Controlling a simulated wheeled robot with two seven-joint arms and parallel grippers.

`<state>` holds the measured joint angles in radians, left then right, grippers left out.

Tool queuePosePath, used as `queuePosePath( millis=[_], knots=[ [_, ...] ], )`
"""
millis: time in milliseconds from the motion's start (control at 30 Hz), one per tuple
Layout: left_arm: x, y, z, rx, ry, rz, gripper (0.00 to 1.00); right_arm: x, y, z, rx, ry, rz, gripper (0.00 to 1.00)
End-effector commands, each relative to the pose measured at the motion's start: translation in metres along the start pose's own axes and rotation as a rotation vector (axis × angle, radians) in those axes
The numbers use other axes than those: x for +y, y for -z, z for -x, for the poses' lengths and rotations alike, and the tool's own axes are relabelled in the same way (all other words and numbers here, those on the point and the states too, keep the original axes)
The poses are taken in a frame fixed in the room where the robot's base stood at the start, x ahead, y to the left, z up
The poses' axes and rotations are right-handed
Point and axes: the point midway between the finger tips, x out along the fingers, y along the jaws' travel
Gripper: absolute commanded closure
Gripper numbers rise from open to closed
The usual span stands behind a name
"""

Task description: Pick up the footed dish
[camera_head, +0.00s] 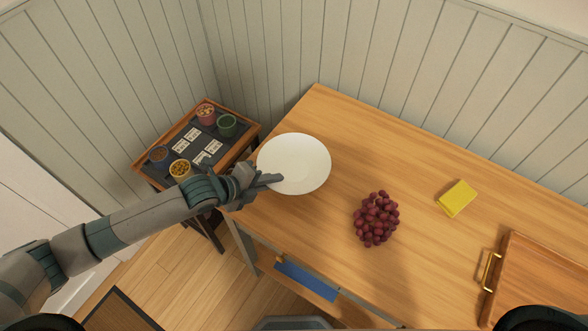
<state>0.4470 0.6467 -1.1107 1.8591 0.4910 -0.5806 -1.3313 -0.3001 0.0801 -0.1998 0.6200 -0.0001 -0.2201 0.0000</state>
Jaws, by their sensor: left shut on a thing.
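The footed dish (300,160) is a round white dish seen from above, at the left corner of the wooden table. Its foot is hidden beneath the bowl. My left gripper (268,181) reaches in from the left and is shut on the near-left rim of the dish. I cannot tell from this angle whether the dish touches the table. My right gripper is not in view.
A bunch of red grapes (376,218) lies right of the dish, with a yellow sponge-like block (456,198) farther right. A wooden tray (545,275) with a brass handle is at the right. A small side table (146,165) holding several pots stands left. Panelled walls close the back.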

Motion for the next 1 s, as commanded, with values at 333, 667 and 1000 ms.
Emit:
queuePosePath(
  millis=[333, 667, 1000],
  knots=[
    [-0.0002, -0.0003, 0.0, -0.001, 0.001, -0.001, 1.0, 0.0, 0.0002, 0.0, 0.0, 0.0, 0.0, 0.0],
    [-0.0027, -0.0006, 0.0004, -0.001, 0.005, -0.001, 1.0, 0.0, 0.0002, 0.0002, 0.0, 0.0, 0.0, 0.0],
    [-0.0086, -0.0007, 0.0047, 0.0, 0.006, -0.002, 1.0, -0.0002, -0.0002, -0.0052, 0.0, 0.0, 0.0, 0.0]
  ],
)
